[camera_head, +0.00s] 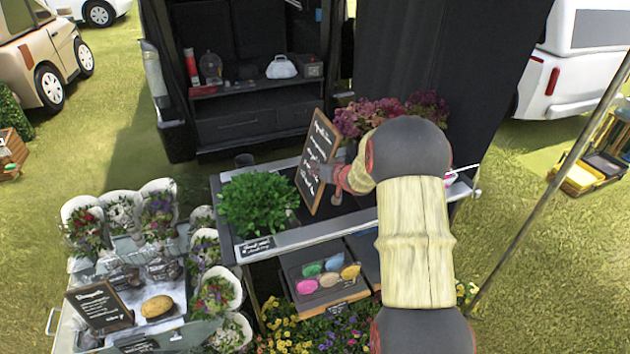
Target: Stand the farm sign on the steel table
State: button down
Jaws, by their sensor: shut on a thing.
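The farm sign (318,150) is a black board with white handwriting and a wooden frame. It is nearly upright with a slight tilt, over the dark top of the steel table (290,238). My gripper (326,172) is shut on the sign's right side, and my arm reaches in from the lower right. The sign's lower edge is close to the table top; I cannot tell whether it touches. My arm hides the right part of the table.
A leafy green plant (258,203) stands left of the sign, with a small label in front. Pink flowers (390,113) are behind it. A flower cart (140,300) with another chalkboard (98,306) is at the lower left. A pole (550,190) slants at the right.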

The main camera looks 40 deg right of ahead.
jog(key=shift+w+f, duration=0.5)
jog(key=shift+w, duration=0.05)
jog(key=f+b, duration=0.2)
jog(key=f, duration=0.1)
jog(key=shift+w+f, duration=0.15)
jog(key=shift+w, duration=0.05)
jog(key=c, duration=2.4)
grip_release()
jog(key=shift+s+f, duration=0.1)
jog(key=shift+f, duration=0.15)
jog(key=o, duration=0.4)
jog(key=shift+c, duration=0.2)
jog(key=shift+o, duration=0.6)
jog(key=shift+r, duration=0.1)
